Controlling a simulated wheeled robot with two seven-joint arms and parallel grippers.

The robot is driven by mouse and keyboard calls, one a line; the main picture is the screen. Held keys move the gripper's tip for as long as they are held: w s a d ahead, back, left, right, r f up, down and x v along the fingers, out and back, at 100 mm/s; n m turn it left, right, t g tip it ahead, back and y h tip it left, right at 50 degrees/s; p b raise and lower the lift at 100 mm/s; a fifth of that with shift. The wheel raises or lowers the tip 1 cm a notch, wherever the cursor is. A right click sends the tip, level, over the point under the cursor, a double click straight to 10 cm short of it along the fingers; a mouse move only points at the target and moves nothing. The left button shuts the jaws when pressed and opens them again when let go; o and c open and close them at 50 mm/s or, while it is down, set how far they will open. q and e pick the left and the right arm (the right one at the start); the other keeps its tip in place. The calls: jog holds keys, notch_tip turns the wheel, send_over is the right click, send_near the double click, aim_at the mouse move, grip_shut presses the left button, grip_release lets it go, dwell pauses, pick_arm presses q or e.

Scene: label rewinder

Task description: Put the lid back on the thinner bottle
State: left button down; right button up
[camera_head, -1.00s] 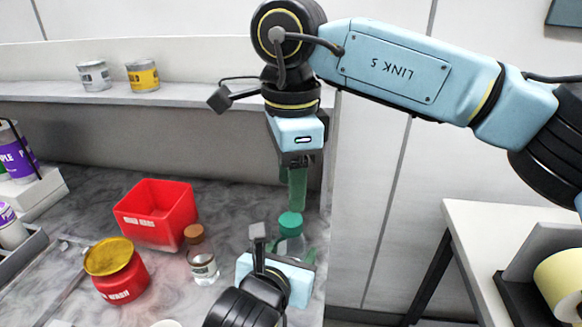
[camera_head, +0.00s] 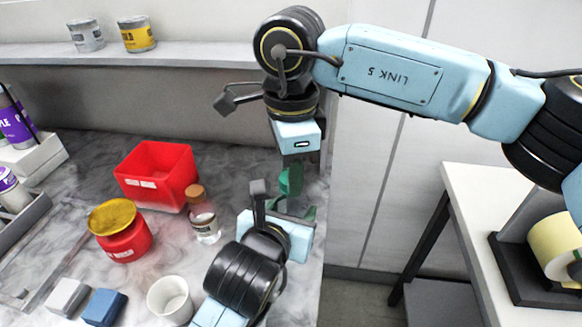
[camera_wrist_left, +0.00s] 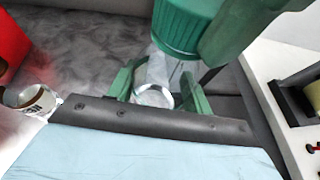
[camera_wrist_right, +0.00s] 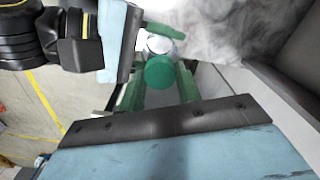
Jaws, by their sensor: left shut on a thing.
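A clear bottle (camera_wrist_left: 158,70) with a green lid (camera_wrist_left: 188,25) stands near the right end of the counter. The lid also shows in the head view (camera_head: 290,181), at the top of the bottle; whether it is seated cannot be told. My left gripper (camera_head: 287,211) comes from the front and is shut on the bottle below the lid; its green fingers (camera_wrist_left: 158,90) sit either side of it. My right gripper (camera_wrist_right: 160,88) points down from above, with its green fingers on both sides of the lid and slight gaps showing. The bottle's lower part is hidden in the head view.
A corked bottle (camera_head: 203,218), red bin (camera_head: 158,184) and red jar with yellow lid (camera_head: 122,238) stand to the left. A white cup (camera_head: 170,299) and two small blocks (camera_head: 103,306) are in front. A white side table (camera_head: 490,215) is at right.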

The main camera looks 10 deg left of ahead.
jog(key=c, duration=0.4)
jog(key=o, duration=1.2)
jog(key=shift+c, duration=0.2)
jog(key=shift+r, duration=0.1)
notch_tip(320, 180, up, 12)
